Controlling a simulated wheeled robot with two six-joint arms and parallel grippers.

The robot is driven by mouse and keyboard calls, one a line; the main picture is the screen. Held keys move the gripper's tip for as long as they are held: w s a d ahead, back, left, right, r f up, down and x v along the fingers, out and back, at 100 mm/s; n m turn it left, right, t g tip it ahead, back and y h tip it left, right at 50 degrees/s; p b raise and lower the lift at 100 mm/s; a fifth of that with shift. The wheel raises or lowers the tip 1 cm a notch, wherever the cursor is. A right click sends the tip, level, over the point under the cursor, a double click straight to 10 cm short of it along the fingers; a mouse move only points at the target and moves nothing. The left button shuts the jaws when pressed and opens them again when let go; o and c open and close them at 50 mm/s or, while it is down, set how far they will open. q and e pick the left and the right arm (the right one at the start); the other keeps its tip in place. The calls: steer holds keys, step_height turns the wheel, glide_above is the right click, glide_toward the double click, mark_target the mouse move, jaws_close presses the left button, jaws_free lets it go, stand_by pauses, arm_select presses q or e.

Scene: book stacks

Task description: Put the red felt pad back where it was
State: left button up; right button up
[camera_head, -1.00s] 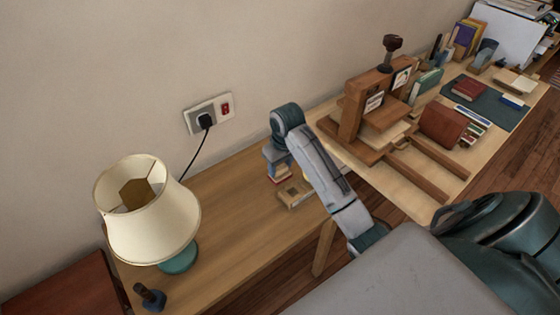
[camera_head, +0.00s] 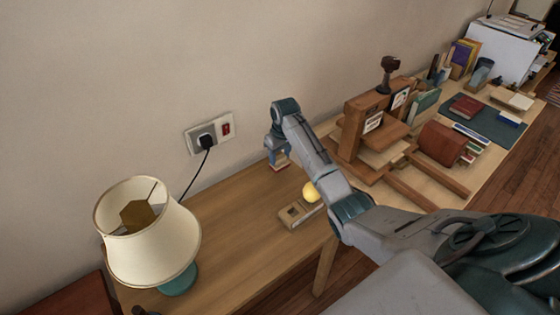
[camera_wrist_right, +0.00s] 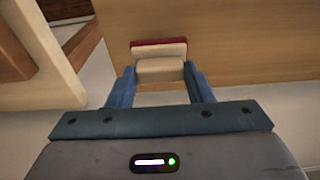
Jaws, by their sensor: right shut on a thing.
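The red felt pad (camera_wrist_right: 158,43) shows in the wrist view as a thin red layer on the far side of a cream block (camera_wrist_right: 160,68). My right gripper (camera_wrist_right: 160,78) is shut on this padded piece, one blue finger on each side. In the head view my right gripper (camera_head: 279,158) points down over the wooden desk, close to the wall, with the red edge of the pad (camera_head: 280,168) just under its fingers. Whether the pad touches the desk I cannot tell. My left gripper is not in view.
A lamp (camera_head: 150,235) stands at left. A wooden press (camera_head: 365,135) and books crowd the farther table (camera_head: 487,172). The desk between lamp and block is clear.

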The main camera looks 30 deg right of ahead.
mark_target(280, 157)
steer(key=shift+w+f, duration=0.1)
steer(key=shift+w, duration=0.05)
step_height(280, 157, down, 3)
steer(key=shift+r+p, duration=0.1)
steer(key=shift+p, duration=0.4)
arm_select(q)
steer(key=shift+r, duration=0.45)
arm_select(e)
steer(key=shift+f, duration=0.3)
steer(key=shift+f, duration=0.15)
steer(key=o, duration=0.9)
steer(key=shift+o, duration=0.2)
arm_select(q)
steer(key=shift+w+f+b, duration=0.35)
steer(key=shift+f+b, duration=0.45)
steer(key=shift+b, duration=0.15)
arm_select(e)
step_height(280, 157, up, 12)
steer(key=s, duration=0.1)
steer(key=shift+s, duration=0.25)
